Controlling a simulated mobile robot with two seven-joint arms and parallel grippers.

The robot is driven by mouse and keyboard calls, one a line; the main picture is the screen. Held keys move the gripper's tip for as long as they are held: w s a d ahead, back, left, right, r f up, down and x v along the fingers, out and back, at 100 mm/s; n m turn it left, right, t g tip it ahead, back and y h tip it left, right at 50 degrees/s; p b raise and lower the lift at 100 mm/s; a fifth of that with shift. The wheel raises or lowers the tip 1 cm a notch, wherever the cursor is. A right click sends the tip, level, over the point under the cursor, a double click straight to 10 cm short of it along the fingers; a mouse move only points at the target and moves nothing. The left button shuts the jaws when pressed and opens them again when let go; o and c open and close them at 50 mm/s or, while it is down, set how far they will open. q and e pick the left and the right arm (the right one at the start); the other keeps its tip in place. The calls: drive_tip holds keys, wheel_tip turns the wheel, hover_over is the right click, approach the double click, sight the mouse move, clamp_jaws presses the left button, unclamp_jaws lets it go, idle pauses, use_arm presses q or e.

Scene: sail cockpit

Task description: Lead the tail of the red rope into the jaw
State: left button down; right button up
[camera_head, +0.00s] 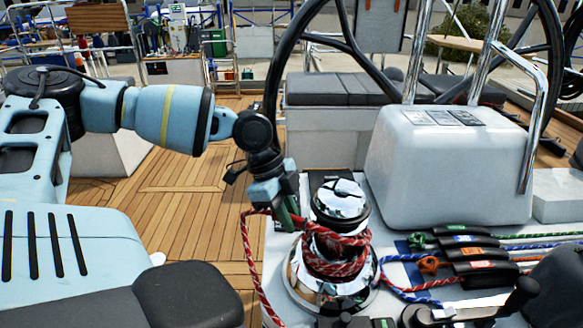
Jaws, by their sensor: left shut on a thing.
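The chrome winch (334,285) stands upright at the lower middle. The red rope (338,266) is wound around its drum in several turns. The jaw lies near the winch's chrome top (340,198); its slot is too small to make out. My left gripper (288,213) is just left of the winch top, pointing down, and shut on the red rope. Rope runs between it and the upper turns. Another length hangs loosely down the winch's left side. My right gripper's fingers cannot be made out among dark parts at the bottom right.
A row of black rope clutches (480,254) with blue, green and orange ropes lies right of the winch. A white pedestal (440,165) with chrome rails and the steering wheel (272,75) stand behind. Open teak deck (185,205) lies to the left.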

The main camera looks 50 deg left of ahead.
use_arm(q)
drive_tip(key=w+a+m+g+b, duration=0.1)
drive_tip(key=a+m+b, duration=0.1)
drive_tip(key=shift+w+m+b, duration=0.15)
drive_tip(key=shift+m+b, duration=0.15)
use_arm(e)
drive_tip(key=s+f, duration=0.1)
drive_tip(key=f, duration=0.2)
drive_tip(key=shift+s, duration=0.35)
drive_tip(key=shift+a+r, duration=0.1)
